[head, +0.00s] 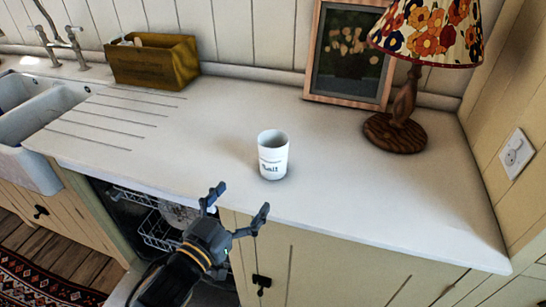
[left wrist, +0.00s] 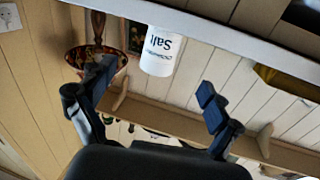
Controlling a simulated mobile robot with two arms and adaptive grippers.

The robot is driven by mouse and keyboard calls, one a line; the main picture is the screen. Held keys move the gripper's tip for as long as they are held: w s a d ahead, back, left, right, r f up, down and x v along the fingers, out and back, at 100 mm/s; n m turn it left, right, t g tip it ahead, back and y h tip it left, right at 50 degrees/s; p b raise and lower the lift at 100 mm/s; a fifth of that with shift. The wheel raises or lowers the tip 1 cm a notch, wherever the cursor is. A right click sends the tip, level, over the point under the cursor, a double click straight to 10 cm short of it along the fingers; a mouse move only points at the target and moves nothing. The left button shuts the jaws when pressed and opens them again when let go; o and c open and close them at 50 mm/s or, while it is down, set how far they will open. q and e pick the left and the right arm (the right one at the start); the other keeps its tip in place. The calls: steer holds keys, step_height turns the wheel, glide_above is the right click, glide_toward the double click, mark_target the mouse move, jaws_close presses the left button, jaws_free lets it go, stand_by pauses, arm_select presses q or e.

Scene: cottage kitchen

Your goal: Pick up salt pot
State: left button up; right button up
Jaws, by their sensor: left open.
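The salt pot (head: 273,155) is a white open cup with dark "Salt" lettering. It stands upright on the white countertop (head: 335,187), near the front edge. My left gripper (head: 239,203) is open and empty, in front of the pot and apart from it, at the counter's front edge. In the left wrist view the picture is upside down; the salt pot (left wrist: 161,52) shows beyond and between the spread fingers of my left gripper (left wrist: 157,93). My right gripper is not in view.
A table lamp (head: 397,125) with a floral shade stands at the back right, beside a framed picture (head: 347,54). A wooden box (head: 152,62) and a sink (head: 45,108) are at left. An open dishwasher rack (head: 158,230) is below. The counter around the pot is clear.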

mark_target(266, 165)
arm_select(q)
steer(key=x, duration=0.7)
steer(key=shift+w+d+p, duration=0.1)
steer(key=shift+w+p, duration=0.05)
steer(key=shift+p, duration=0.25)
steer(key=x, duration=0.4)
steer(key=shift+w+p, duration=0.4)
steer(key=shift+w, duration=0.05)
steer(key=shift+w+d, duration=0.1)
steer(key=shift+w, duration=0.3)
steer(key=c, duration=1.3)
